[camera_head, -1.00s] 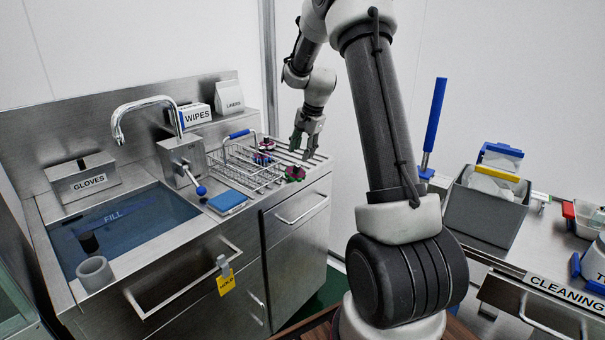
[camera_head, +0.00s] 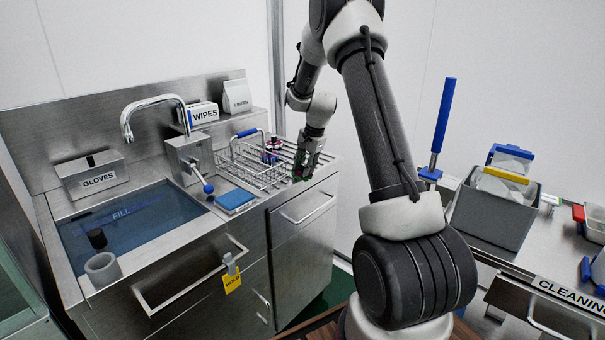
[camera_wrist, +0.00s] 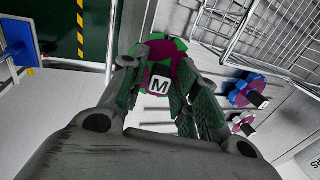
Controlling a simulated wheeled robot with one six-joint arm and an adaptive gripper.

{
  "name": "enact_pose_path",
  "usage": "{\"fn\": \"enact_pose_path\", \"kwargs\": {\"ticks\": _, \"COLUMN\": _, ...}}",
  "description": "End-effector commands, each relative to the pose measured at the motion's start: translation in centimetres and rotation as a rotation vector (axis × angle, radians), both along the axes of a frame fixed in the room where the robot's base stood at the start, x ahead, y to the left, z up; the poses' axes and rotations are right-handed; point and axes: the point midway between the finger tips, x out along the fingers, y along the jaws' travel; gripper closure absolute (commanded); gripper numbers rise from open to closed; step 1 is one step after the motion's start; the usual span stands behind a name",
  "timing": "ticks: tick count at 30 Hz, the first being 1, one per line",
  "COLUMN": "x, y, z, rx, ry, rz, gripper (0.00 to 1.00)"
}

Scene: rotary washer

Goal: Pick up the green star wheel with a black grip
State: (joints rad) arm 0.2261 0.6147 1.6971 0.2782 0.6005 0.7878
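The green star wheel (camera_wrist: 176,45) has a magenta centre and a grip topped by a white face (camera_wrist: 159,86) marked M. In the wrist view it lies at the fingertips, with the grip between the two fingers. My gripper (camera_wrist: 160,80) looks open around the grip, with a gap visible beside it. In the head view my gripper (camera_head: 305,168) is low over the right front corner of the ribbed drainboard. The wheel is mostly hidden there; a bit of green shows below the fingers.
Two other wheels, one blue and magenta (camera_wrist: 240,91) and one pink (camera_wrist: 236,122), stand to the right in the wrist view. A wire basket (camera_head: 245,172) with a blue handle stands left of my gripper. The sink and faucet (camera_head: 150,100) are farther left.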

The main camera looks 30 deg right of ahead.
Motion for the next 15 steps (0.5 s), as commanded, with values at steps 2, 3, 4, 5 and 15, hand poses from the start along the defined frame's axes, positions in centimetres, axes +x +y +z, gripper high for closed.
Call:
{"fn": "enact_pose_path", "kwargs": {"ticks": 2, "x": -0.02, "y": 0.01, "z": 0.01, "rx": 0.0, "ry": 0.0, "rz": 0.0, "gripper": 0.9}}
{"fn": "enact_pose_path", "kwargs": {"ticks": 3, "x": -0.02, "y": 0.01, "z": 0.01, "rx": 0.0, "ry": 0.0, "rz": 0.0, "gripper": 0.97}}
{"fn": "enact_pose_path", "kwargs": {"ticks": 4, "x": -0.02, "y": 0.01, "z": 0.01, "rx": 0.0, "ry": 0.0, "rz": 0.0, "gripper": 1.0}}
{"fn": "enact_pose_path", "kwargs": {"ticks": 5, "x": -0.02, "y": 0.01, "z": 0.01, "rx": 0.0, "ry": 0.0, "rz": 0.0, "gripper": 1.0}}
{"fn": "enact_pose_path", "kwargs": {"ticks": 15, "x": 0.03, "y": 0.0, "z": 0.75, "rx": 0.0, "ry": -0.001, "rz": 0.0, "gripper": 1.0}}
